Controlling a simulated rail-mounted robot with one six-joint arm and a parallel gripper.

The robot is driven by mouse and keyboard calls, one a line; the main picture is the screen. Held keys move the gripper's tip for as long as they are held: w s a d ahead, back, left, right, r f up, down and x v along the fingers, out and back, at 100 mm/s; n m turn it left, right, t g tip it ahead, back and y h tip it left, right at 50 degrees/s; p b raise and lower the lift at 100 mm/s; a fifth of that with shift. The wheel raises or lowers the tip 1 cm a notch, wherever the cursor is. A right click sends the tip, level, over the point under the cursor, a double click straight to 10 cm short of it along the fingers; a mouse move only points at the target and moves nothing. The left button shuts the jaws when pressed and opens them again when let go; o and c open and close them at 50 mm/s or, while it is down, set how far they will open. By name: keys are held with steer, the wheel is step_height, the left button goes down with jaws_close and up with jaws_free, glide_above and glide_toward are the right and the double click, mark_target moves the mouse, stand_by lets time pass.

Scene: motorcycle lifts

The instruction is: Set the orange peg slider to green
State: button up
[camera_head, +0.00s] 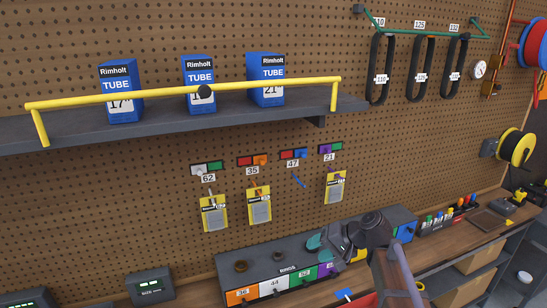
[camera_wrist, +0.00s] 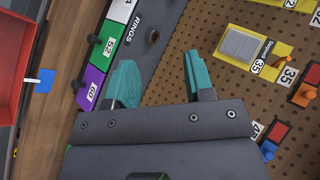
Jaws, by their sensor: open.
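The orange peg slider (camera_head: 260,160) is on the pegboard above the 35 tag (camera_head: 252,171). Its orange block sits at the right end, with a red field showing on the left; no green shows there. In the wrist view the orange block (camera_wrist: 304,95) lies at the right edge beside its red field (camera_wrist: 313,73). An orange peg (camera_wrist: 293,50) carries a yellow-and-grey pack (camera_wrist: 250,48) below it. My gripper (camera_wrist: 160,70) is open and empty, its teal fingers apart. In the head view my gripper (camera_head: 318,243) is over the RINGS box, below and right of the slider.
Similar sliders are white (camera_head: 199,170), blue (camera_head: 301,154) and purple (camera_head: 325,149); white and purple show green, blue shows red. Packs hang under several. A shelf with a yellow rail (camera_head: 180,93) is above. The RINGS box (camera_head: 240,278) stands on the bench below.

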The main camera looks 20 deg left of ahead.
steer(key=w+a+r+y, duration=0.2)
steer(key=r, duration=0.1)
steer(key=w+a+r+m+y, duration=0.1)
steer(key=w+a+r+y, duration=0.1)
steer(key=w+r, duration=0.1)
steer(key=w+a+r+y, duration=0.2)
steer(key=a+r, duration=0.1)
steer(key=shift+w+a+r+m+t+p, duration=0.1)
steer(key=shift+w+r+m+t+p, duration=0.2)
steer(key=shift+w+m+t, duration=0.1)
steer(key=shift+c, duration=1.4)
steer(key=w+r+m+y, duration=0.1)
steer(key=w+r+t+y, duration=0.1)
steer(key=r, duration=0.1)
steer(key=w+r+m+t+y, duration=0.1)
steer(key=r, duration=0.1)
steer(key=shift+w+r+m+y, duration=0.25)
steer(key=shift+w+m+y, duration=0.05)
steer(key=c, duration=0.4)
steer(key=shift+r, duration=0.1)
jaws_close()
